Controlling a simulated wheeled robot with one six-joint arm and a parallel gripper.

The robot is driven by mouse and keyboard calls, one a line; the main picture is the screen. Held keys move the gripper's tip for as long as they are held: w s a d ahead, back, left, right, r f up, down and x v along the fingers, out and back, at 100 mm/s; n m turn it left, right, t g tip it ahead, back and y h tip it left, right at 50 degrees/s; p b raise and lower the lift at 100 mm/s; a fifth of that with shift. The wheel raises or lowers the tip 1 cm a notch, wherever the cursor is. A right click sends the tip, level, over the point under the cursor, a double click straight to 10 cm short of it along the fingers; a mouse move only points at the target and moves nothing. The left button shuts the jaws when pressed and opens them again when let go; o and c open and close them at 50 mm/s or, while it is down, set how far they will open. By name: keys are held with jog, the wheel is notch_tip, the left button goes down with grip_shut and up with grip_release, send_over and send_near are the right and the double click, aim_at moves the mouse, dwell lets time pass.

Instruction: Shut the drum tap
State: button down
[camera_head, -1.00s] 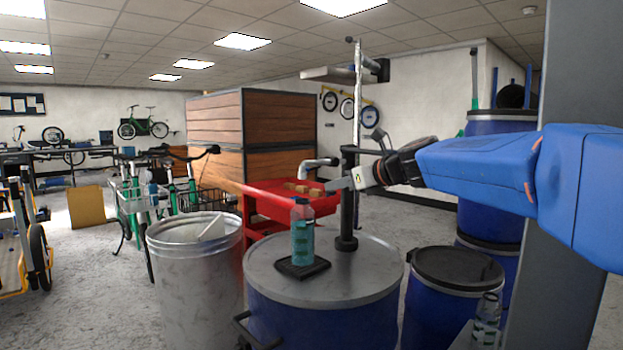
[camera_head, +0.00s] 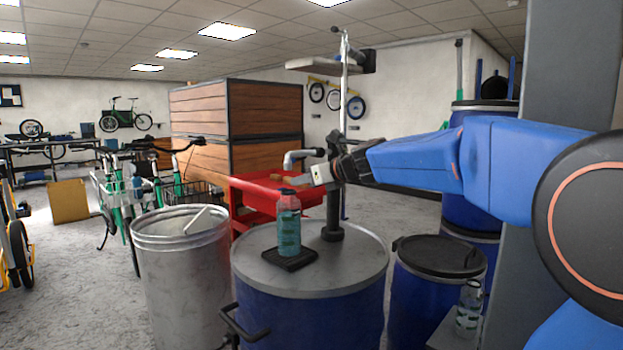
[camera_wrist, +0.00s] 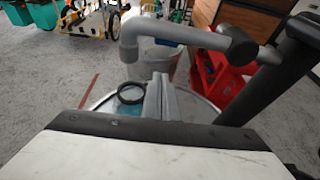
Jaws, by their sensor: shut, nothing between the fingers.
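A grey pipe spout (camera_head: 300,155) with a downturned end sticks out from a black post (camera_head: 332,225) standing on the grey lid of a blue drum (camera_head: 310,310). In the wrist view the spout (camera_wrist: 185,34) crosses the top, with a dark end piece (camera_wrist: 236,44) by the post. No tap lever can be made out clearly. My gripper (camera_head: 315,178) is shut and empty beside the spout and post, at about their height in the head view; contact cannot be told. In the wrist view its closed fingers (camera_wrist: 160,98) lie below the spout.
A bottle of teal liquid (camera_head: 289,228) stands on a black pad (camera_head: 283,262) on the lid, below the spout. A grey open bin (camera_head: 180,270) stands left, a smaller blue drum (camera_head: 415,305) right, a red cart (camera_head: 250,205) behind.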

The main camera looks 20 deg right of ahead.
jog(key=shift+w+a+r, duration=0.1)
jog(key=shift+w+r, duration=0.1)
jog(key=shift+r, duration=0.4)
jog(key=shift+w+a+r, duration=0.15)
jog(key=shift+w+r, duration=0.05)
jog(key=shift+r, duration=0.4)
jog(key=shift+w+a+r, duration=0.1)
jog(key=shift+w+r, duration=0.1)
jog(key=shift+r, duration=0.4)
jog(key=shift+s+a+r, duration=0.1)
jog(key=shift+a+r, duration=0.1)
jog(key=shift+r, duration=0.3)
